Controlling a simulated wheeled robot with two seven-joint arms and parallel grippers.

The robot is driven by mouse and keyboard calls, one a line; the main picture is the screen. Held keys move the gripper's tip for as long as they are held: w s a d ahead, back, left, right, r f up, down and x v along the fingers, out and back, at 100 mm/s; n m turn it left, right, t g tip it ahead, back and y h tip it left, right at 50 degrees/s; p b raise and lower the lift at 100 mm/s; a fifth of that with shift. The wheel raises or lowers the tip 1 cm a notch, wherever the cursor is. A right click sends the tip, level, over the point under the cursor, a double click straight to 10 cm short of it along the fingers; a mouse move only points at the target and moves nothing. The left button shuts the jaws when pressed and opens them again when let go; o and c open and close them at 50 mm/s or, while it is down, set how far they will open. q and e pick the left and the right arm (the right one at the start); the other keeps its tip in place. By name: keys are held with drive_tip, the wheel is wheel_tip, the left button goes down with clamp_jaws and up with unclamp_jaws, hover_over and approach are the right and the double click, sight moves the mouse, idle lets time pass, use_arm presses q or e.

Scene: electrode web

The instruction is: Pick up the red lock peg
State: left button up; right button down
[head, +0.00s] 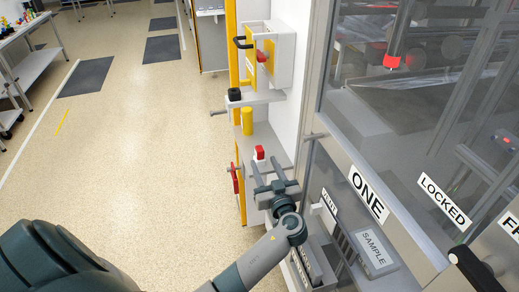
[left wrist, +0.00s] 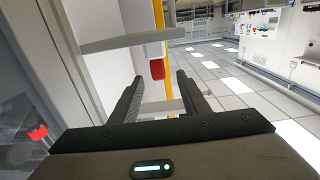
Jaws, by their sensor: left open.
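Several small red parts show, and I cannot tell for sure which is the lock peg. In the head view a red block (head: 260,153) stands upright on a white ledge, and a red piece (head: 235,178) hangs by the yellow post to its left. My left gripper (head: 266,174) is open and empty just in front of the ledge, close to both. In the left wrist view a red piece (left wrist: 157,69) shows beyond and between the open fingertips of the left gripper (left wrist: 160,82), apart from them. My right gripper is not in view.
A yellow post (head: 232,50) and a white box with a red knob (head: 263,56) stand above the ledge. A yellow cylinder (head: 247,121) is behind it. The glazed cabinet with the label ONE (head: 368,194) closes off the right. Open floor (head: 150,140) lies left.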

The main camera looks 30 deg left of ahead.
sight(260, 155)
use_arm(q)
drive_tip(key=p+x, duration=0.2)
drive_tip(key=x, duration=0.3)
drive_tip(key=shift+w+a+r, duration=0.15)
drive_tip(key=shift+w, duration=0.05)
drive_tip(key=shift+w+a, duration=0.25)
drive_tip(key=shift+a, duration=0.05)
drive_tip(key=shift+w+a+p, duration=0.5)
drive_tip(key=shift+p, duration=0.45)
drive_tip(key=p+x, duration=0.1)
drive_tip(key=x, duration=0.1)
drive_tip(key=shift+w+a+p, duration=0.1)
drive_tip(key=shift+w+p, duration=0.15)
drive_tip(key=shift+p, duration=0.1)
drive_tip(key=shift+w+a+f, duration=0.25)
drive_tip(key=shift+w+a, duration=0.1)
drive_tip(key=shift+a, duration=0.15)
clamp_jaws()
